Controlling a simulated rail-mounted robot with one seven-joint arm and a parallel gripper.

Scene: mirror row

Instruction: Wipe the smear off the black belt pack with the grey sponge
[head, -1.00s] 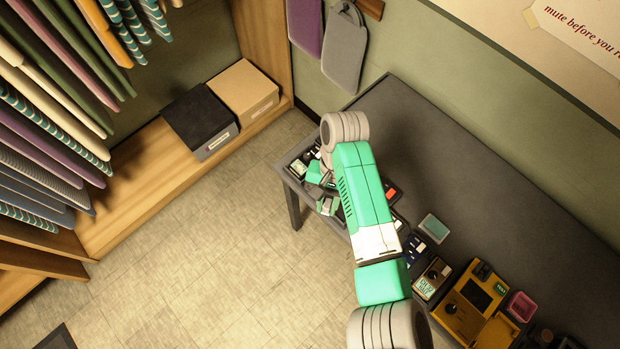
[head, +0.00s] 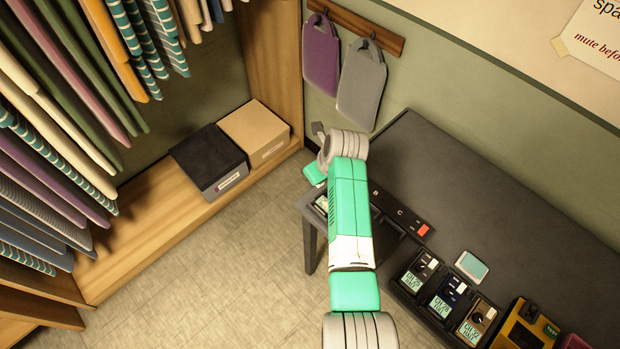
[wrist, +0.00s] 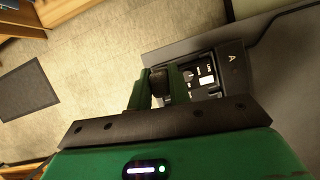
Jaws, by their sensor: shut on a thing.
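In the wrist view my gripper (wrist: 158,92) is shut on a small dark block (wrist: 160,80), which looks like the grey sponge. It is over or near the end of the grey table; I cannot tell whether it touches anything. Just right of the fingers, a dark unit with white labels (wrist: 208,76) sits by the letter A. In the head view my arm hides most of the gripper (head: 314,173). A black belt pack with a lit screen (head: 417,273) stands in a row on the table. I cannot make out a smear on any pack.
Blue (head: 446,297) and brown (head: 476,320) packs stand beside the black one, then a yellow unit (head: 527,330). A teal pad with a pale rim (head: 472,266) lies behind them. The back of the table (head: 470,190) is clear.

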